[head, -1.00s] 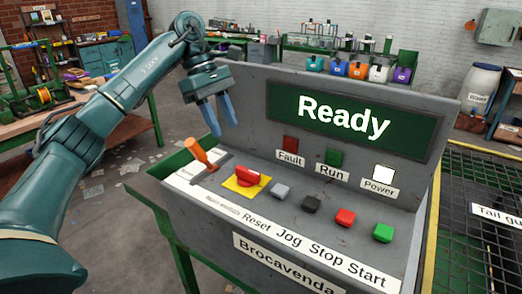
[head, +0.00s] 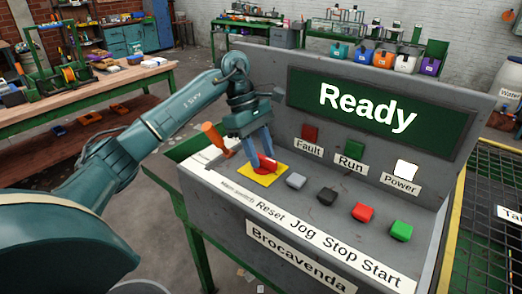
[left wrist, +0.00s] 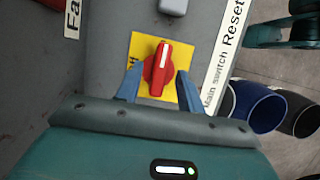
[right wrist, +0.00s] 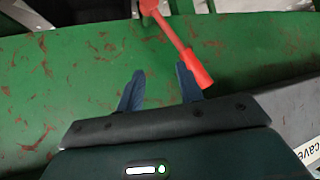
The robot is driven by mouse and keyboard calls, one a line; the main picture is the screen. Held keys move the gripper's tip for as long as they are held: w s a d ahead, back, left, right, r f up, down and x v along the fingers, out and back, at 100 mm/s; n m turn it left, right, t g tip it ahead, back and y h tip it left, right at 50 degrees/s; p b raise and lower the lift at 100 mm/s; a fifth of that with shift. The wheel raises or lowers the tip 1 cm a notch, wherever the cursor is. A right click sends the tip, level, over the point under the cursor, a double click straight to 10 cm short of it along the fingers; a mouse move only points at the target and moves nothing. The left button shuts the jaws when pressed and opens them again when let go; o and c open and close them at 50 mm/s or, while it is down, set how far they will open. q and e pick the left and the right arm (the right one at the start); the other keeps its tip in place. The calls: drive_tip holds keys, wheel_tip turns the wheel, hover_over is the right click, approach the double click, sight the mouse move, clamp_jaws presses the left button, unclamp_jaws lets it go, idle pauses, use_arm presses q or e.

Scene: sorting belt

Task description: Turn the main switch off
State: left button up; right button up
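The main switch (head: 265,163) is a red rotary knob on a yellow plate (head: 272,178) at the left of the grey console (head: 330,222). It also shows in the left wrist view (left wrist: 158,68), with a white line along its handle. My left gripper (head: 259,157) is open, its blue fingers on either side of the knob, with gaps visible in the left wrist view. The Power lamp (head: 405,168) is white and the display (head: 372,112) reads "Ready". My right gripper (right wrist: 160,92) is open and empty in the right wrist view, above a green surface.
An orange-handled lever (head: 215,138) stands just left of the switch. Grey Reset (head: 296,180), black Jog (head: 327,196), red Stop (head: 362,212) and green Start (head: 401,230) buttons run to the right. A red-handled part (right wrist: 190,60) lies close to my right fingers.

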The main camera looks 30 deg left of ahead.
use_arm(q)
drive_tip(key=shift+d+f, duration=0.15)
drive_tip(key=shift+f, duration=0.15)
drive_tip(key=shift+c, duration=0.4)
clamp_jaws()
